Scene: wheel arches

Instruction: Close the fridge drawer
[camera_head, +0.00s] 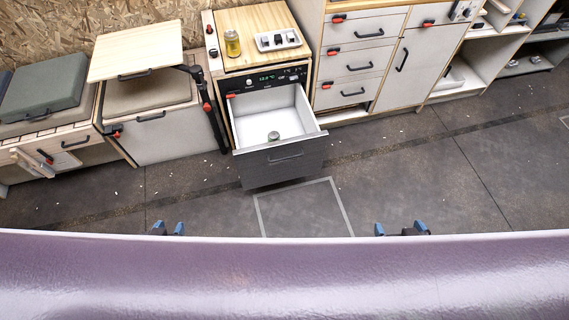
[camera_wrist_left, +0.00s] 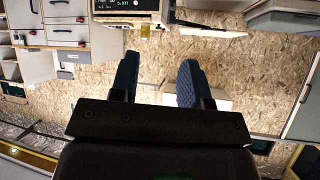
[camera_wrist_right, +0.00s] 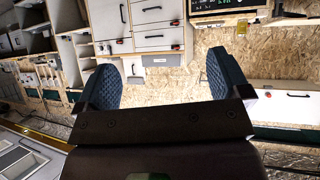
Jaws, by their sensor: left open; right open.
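The fridge drawer (camera_head: 284,158) is pulled out from the fridge unit below its black control panel (camera_head: 266,79). Its dark front with a handle faces me, and a small round can (camera_head: 273,136) lies inside on the white floor. My left gripper (camera_head: 167,229) is low in the head view, left of the drawer, open and empty; its blue fingers also show apart in the left wrist view (camera_wrist_left: 158,82). My right gripper (camera_head: 402,229) is right of the drawer, open and empty, with spread fingers in the right wrist view (camera_wrist_right: 163,82). Both are well short of the drawer.
A yellow jar (camera_head: 232,43) and a switch panel (camera_head: 278,40) are on the wooden top. A raised wooden table (camera_head: 137,49) on a black bracket stands left of the fridge. White drawers (camera_head: 352,61) stand right. The floor before the drawer is clear, with a taped outline (camera_head: 303,208).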

